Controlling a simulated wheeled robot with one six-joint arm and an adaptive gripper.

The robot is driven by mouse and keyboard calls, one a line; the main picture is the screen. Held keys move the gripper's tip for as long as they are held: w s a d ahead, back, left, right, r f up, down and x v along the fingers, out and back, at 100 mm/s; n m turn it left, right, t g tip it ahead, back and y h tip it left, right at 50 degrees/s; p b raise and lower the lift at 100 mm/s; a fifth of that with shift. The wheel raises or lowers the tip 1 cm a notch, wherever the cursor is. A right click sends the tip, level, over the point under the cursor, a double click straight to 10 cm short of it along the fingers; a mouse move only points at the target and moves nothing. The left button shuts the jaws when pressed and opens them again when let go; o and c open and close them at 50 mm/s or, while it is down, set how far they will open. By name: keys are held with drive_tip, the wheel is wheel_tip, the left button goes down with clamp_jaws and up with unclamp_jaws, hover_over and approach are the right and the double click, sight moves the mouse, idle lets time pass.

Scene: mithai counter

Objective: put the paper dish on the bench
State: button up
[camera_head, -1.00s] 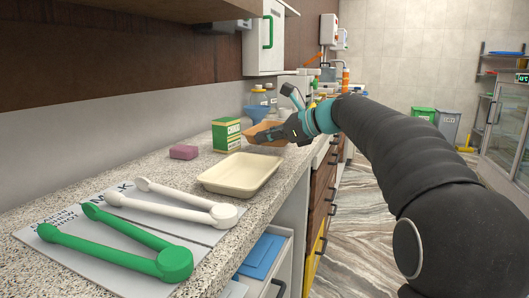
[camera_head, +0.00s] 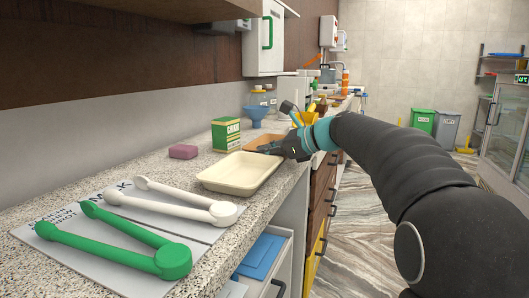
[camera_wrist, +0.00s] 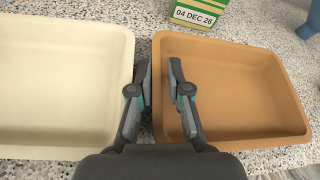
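In the wrist view the brown dish (camera_wrist: 235,85) looks level, close to the right of the cream tray (camera_wrist: 60,80). My gripper (camera_head: 283,150) is low at the dish's near side. In the wrist view the fingers (camera_wrist: 160,65) straddle its left wall, one outside and one inside, with a narrow gap between them. Finger contact with the wall is hard to judge.
The green carton (camera_head: 226,134) stands behind the dish, with a blue funnel (camera_head: 256,115) beyond. A mauve block (camera_head: 183,151) lies left. Green tongs (camera_head: 115,245) and white tongs (camera_head: 175,203) lie on a mat in front. An open drawer (camera_head: 262,262) is below.

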drive_tip(key=shift+r, duration=0.1)
drive_tip(key=shift+s+d+r, duration=0.1)
drive_tip(key=shift+d+r, duration=0.05)
drive_tip(key=shift+d, duration=0.05)
drive_tip(key=v, duration=1.1)
drive_tip(key=shift+s+d, duration=0.15)
drive_tip(key=shift+d, duration=0.1)
drive_tip(key=s+f+n, duration=0.1)
drive_tip(key=s, duration=0.1)
drive_tip(key=s+a+f+n+h, duration=0.1)
drive_tip(key=s+f, duration=0.1)
drive_tip(key=s+f+n+h, duration=0.1)
drive_tip(key=s, duration=0.2)
drive_tip(key=shift+a+f+g, duration=0.3)
drive_tip(key=shift+a, duration=0.05)
drive_tip(key=s+d+f+n+h, duration=0.3)
drive_tip(key=s+f+n+h, duration=0.2)
drive_tip(key=s+f+n, duration=0.3)
drive_tip(key=s+d+f+n+h, duration=0.4)
drive_tip(key=s+f+n, duration=0.5)
drive_tip(key=s+f, duration=0.5)
drive_tip(key=s, duration=0.4)
drive_tip(key=shift+n+h, duration=0.3)
drive_tip(key=shift+h, duration=0.1)
